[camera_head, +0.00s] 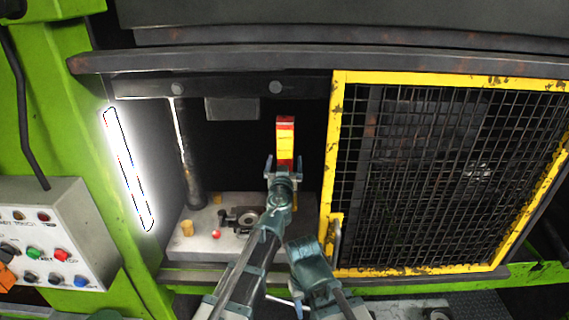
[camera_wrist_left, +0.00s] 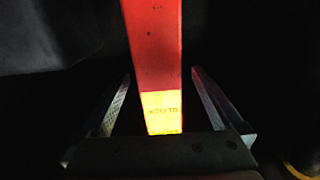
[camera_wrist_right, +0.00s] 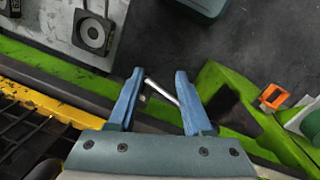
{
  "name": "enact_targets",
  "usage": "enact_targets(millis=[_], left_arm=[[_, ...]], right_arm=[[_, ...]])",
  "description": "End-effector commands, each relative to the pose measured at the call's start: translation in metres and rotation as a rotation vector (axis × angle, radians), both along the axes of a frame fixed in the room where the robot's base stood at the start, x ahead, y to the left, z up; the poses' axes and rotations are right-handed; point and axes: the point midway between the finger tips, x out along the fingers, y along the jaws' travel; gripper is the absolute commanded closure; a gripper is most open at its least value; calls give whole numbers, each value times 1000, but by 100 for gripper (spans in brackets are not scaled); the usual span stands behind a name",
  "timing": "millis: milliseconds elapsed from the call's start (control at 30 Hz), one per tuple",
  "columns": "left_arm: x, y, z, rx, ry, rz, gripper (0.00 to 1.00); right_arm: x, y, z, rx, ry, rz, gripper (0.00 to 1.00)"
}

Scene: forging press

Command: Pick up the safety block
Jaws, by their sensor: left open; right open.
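The safety block (camera_head: 285,143) is an upright bar, red at the top and bottom with a yellow middle, inside the press opening. My left gripper (camera_head: 284,166) is open at its lower part, with a finger on each side. In the left wrist view the block (camera_wrist_left: 153,45) shows red with a yellow lettered band, between the open fingers of my left gripper (camera_wrist_left: 157,95); gaps show on both sides. My right gripper (camera_wrist_right: 157,95) is open and empty in the right wrist view, above the press front edge. In the head view its fingers are hard to make out.
A yellow-framed mesh guard (camera_head: 335,150) closes the right side of the opening. A steel column (camera_head: 190,165) and a pale bed (camera_head: 190,243) with small parts lie to the left. A control box (camera_head: 70,225) stands at the far left. A bright light strip (camera_head: 128,170) is on the left wall.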

Motion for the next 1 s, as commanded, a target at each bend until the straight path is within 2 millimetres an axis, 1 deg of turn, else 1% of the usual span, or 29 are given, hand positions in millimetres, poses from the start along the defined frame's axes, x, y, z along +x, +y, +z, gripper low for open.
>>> enact_targets(millis=[33,133,200,400,467,500,667,700,767,900,967,1000], left_arm=[[10,-2,5,0,0,-1,0],[21,-4,2,0,0,-2,0],[23,-5,2,0,0,-3,0],[22,-5,2,0,0,-3,0],[22,-5,2,0,0,-3,11],[22,-5,2,0,0,-3,18],[22,-5,2,0,0,-3,47],[22,-5,2,0,0,-3,54],[22,-5,2,0,0,-3,65],[22,-5,2,0,0,-3,90],[22,-5,2,0,0,-3,100],[22,-5,2,0,0,-3,100]], right_arm=[[0,0,5,0,0,0,50],[0,0,2,0,0,0,50],[0,0,2,0,0,0,50],[0,0,2,0,0,0,50],[0,0,2,0,0,0,50],[0,0,2,0,0,0,50],[0,0,2,0,0,0,50],[0,0,2,0,0,0,50],[0,0,2,0,0,0,50],[0,0,2,0,0,0,50],[0,0,2,0,0,0,50],[0,0,2,0,0,0,50]])
